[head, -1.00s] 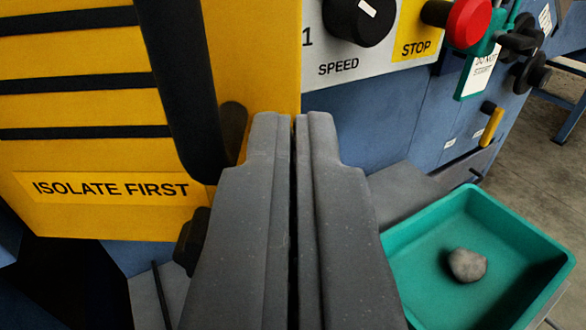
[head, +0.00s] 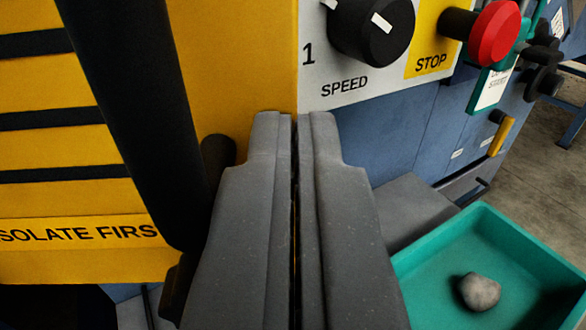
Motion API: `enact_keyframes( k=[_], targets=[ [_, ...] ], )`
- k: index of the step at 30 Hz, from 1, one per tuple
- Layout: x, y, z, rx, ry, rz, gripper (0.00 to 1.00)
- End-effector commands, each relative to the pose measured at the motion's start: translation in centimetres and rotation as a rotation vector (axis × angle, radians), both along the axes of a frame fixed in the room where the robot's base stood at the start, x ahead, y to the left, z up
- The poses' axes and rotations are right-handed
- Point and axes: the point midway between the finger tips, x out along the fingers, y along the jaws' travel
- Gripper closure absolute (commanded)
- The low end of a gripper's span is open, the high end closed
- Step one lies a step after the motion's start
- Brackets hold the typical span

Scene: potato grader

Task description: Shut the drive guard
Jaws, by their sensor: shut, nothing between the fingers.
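The drive guard (head: 60,195) is a yellow panel with black slots at the left, with a partly cut-off "ISOLATE FIRST" label. Its thick black bar handle (head: 140,110) runs down in front of it, ending just left of my gripper. My gripper (head: 297,118) is in the middle, with its two grey fingers together and nothing between them. Its tips overlap the yellow panel's right edge in the picture. I cannot tell whether it touches the guard or the handle. The guard's lower edge shows, with a dark gap below it at the bottom left.
A grey panel right of the guard carries a black speed knob (head: 372,32) and a red stop button (head: 493,33). A teal tag (head: 492,88) and a yellow-handled lever (head: 501,136) are further right. A teal tray (head: 490,222) holding a grey stone (head: 479,292) lies at the lower right.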

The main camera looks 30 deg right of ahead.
Motion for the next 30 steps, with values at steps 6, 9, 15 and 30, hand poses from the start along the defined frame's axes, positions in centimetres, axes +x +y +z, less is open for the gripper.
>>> enact_keyframes(
  k=[6, 9, 15, 30],
  targets=[
    [1.7, -1.1, 0.0, -0.002, 0.0, 0.0, 1.0],
    [2.3, -1.5, 0.1, -0.003, -0.002, -0.001, 1.0],
    [3.6, -2.0, 0.0, -0.001, 0.0, -0.001, 1.0],
    [4.9, -2.3, 0.0, -0.001, 0.0, 0.002, 1.0]
  ],
)
